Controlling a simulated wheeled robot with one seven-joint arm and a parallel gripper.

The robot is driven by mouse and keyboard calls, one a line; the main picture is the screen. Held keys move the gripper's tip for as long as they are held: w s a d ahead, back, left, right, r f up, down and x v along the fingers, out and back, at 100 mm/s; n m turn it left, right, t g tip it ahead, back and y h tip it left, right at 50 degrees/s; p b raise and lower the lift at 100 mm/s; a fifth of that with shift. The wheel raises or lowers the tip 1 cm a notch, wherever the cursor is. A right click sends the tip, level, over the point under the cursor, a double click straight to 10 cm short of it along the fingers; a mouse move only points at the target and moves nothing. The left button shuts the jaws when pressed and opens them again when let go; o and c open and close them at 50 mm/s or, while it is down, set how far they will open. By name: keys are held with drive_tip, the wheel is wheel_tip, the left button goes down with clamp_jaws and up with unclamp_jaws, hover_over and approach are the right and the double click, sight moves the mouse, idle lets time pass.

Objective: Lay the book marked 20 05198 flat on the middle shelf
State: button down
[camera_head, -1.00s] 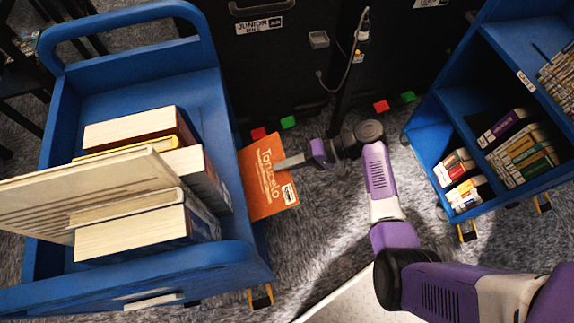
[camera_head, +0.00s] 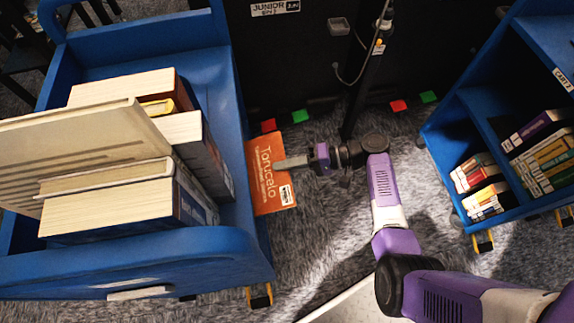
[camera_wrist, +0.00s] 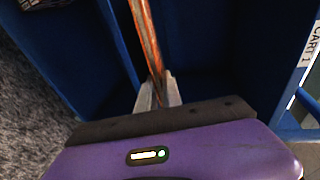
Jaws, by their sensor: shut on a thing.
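My gripper (camera_head: 285,163) is shut on an orange book (camera_head: 265,190) with white lettering reading "Tarucelo" and a white label at its lower right. The label's number is too small to read. The book's cover faces up toward the head camera, and its left edge is close beside the left blue cart (camera_head: 215,262); I cannot tell whether it touches or reaches inside. In the wrist view the book (camera_wrist: 147,40) shows edge-on between the fingertips (camera_wrist: 160,92), in front of a dark blue cart interior (camera_wrist: 200,45). The middle shelf cannot be clearly made out.
Several thick books (camera_head: 120,200) stand on the left cart's top. A second blue cart (camera_head: 465,115) with books stands at the right. A black bin (camera_head: 285,60) and a pole (camera_head: 365,80) stand behind. Carpet (camera_head: 325,235) is clear between the carts.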

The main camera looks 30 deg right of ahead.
drive_tip(key=shift+w+a+f+t+y+b, duration=0.25)
drive_tip(key=shift+a+f+y+b, duration=0.35)
drive_tip(key=shift+f+b, duration=0.75)
drive_tip(key=shift+w+a+f+t+y+b, duration=0.3)
drive_tip(key=shift+a+f+b, duration=0.6)
drive_tip(key=shift+b, duration=0.8)
drive_tip(key=shift+w+a+f+t+y+b, duration=0.15)
drive_tip(key=shift+a+f+y+b, duration=0.45)
drive_tip(key=shift+f+b, duration=0.8)
drive_tip(key=shift+a+r, duration=0.1)
drive_tip(key=shift+r, duration=0.05)
drive_tip(key=c, duration=1.4)
unclamp_jaws()
drive_tip(key=shift+c, duration=0.2)
drive_tip(key=v, duration=0.7)
drive_tip(key=shift+s+d, duration=0.15)
drive_tip(key=shift+d, duration=0.25)
drive_tip(key=shift+r, duration=0.1)
